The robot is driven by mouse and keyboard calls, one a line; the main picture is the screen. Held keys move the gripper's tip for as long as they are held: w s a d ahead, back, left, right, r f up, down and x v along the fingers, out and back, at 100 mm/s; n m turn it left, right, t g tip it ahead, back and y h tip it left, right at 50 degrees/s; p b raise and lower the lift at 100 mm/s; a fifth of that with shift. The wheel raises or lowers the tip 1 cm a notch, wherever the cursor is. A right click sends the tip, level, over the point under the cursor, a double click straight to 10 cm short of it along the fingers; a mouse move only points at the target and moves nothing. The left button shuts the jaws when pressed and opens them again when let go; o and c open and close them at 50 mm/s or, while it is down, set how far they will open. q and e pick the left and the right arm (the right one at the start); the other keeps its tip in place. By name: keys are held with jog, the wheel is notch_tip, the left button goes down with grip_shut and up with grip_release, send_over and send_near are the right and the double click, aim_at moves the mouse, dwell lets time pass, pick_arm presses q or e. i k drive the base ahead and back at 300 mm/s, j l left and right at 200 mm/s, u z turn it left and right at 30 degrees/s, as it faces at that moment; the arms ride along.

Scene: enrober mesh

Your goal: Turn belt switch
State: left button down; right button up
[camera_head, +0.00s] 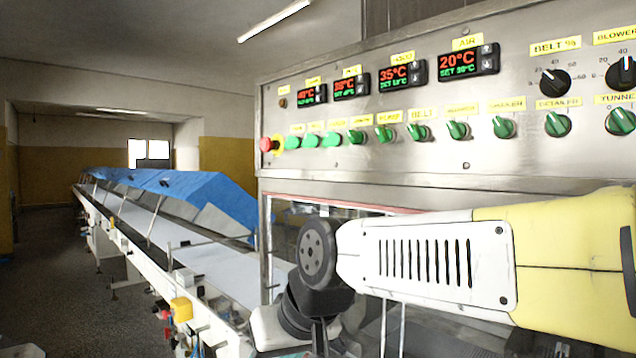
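The belt switch (419,132) is a green rotary knob under a yellow label (423,114) reading BELT, in the row of green knobs on the steel control panel (370,165). Nothing touches it. My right arm comes in from the right, below the panel. Its dark wrist hangs down at the lower middle, below and left of the switch. My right gripper (320,338) is only partly seen at the bottom edge, apart from the panel, and its fingers cannot be made out. My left gripper is out of view.
A red emergency stop (267,144) is at the panel's left end. Red-lit displays (468,63) sit above. A long conveyor (215,255) with blue covers (205,190) runs back left. The space before the panel face is clear.

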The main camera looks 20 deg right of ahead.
aim_at(419, 133)
jog(key=z, duration=1.85)
